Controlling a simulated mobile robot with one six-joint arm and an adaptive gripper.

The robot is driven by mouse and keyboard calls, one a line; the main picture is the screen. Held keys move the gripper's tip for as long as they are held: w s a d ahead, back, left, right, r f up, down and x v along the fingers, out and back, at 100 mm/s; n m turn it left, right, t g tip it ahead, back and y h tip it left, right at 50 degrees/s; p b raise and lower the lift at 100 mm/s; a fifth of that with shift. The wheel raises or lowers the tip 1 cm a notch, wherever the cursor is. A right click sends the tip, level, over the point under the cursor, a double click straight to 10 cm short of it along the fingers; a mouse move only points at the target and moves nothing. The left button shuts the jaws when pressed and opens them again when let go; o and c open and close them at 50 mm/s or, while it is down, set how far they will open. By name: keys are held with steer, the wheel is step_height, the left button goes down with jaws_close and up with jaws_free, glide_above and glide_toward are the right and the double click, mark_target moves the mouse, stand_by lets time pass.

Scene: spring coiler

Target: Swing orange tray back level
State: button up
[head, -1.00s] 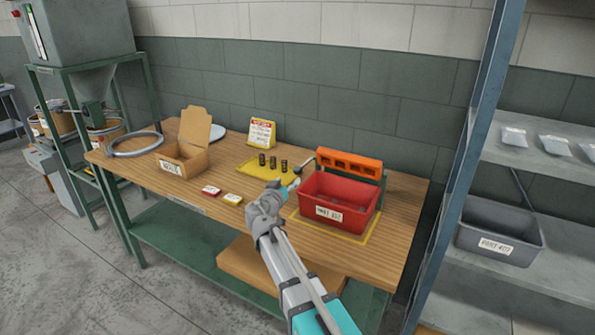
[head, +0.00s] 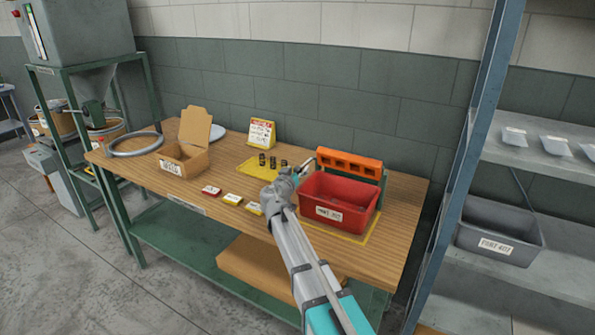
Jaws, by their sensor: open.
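The orange tray (head: 350,164) has a row of several pockets. It sits on a dark green stand (head: 381,186) behind the red bin, at the back right of the workbench. Its pocketed face is turned toward me, so it looks tilted rather than level. My gripper (head: 301,169) is at the left of the tray and the bin, above the bench. It is open and holds nothing that I can see. The fingers are small here, and I cannot tell whether they touch the tray's left end.
The red bin (head: 336,201) stands right in front of the tray. Small dark cylinders (head: 272,162) stand on a yellow mat (head: 246,167) to the left. A cardboard box (head: 186,157) and a grey ring (head: 135,144) lie farther left. A shelf post (head: 462,150) rises at right.

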jaws_close()
steer(key=shift+a+r+p, duration=0.25)
steer(key=shift+p, duration=0.2)
